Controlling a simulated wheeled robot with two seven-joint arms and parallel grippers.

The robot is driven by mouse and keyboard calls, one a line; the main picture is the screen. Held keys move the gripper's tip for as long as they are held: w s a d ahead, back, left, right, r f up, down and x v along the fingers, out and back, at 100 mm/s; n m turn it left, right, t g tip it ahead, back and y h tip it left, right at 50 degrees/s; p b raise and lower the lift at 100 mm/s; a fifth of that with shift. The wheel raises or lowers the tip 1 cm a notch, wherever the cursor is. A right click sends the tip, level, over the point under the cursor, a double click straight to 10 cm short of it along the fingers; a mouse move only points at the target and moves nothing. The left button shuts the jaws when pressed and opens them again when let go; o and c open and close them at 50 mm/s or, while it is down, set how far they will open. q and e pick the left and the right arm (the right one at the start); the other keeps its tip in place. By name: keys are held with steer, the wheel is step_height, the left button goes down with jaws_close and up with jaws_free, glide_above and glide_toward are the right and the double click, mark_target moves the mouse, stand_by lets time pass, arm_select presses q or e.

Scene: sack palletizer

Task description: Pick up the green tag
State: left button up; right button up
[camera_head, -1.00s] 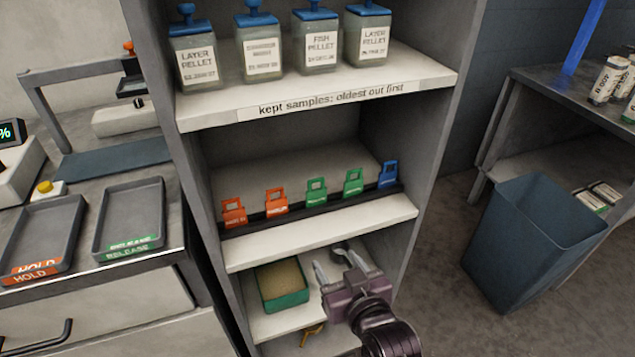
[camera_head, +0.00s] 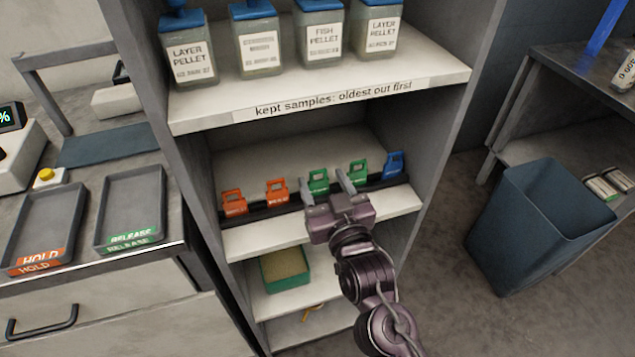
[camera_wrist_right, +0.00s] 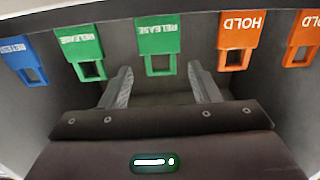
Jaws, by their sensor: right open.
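Two green RELEASE tags stand in a dark rack on the middle shelf. The left one (camera_head: 318,180) has my right gripper (camera_head: 325,182) in front of it. The other green tag (camera_head: 357,168) stands to its right. In the right wrist view, the nearer green tag (camera_wrist_right: 158,38) lines up with the gap between my open fingers (camera_wrist_right: 160,76), and nothing is held. The second green tag (camera_wrist_right: 80,48) is left of the fingers there. I cannot tell whether the fingertips reach past the tag's handle. My left gripper is not in view.
Two orange HOLD tags (camera_head: 276,192) stand left of the green ones and a blue tag (camera_head: 394,163) stands right. The shelf above holds sample jars (camera_head: 323,40). A green box (camera_head: 286,270) is below. A bin (camera_head: 535,225) stands right.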

steer(key=x, duration=0.5)
steer(key=shift+a+f, duration=0.1)
steer(key=shift+f, duration=0.05)
steer(key=c, duration=1)
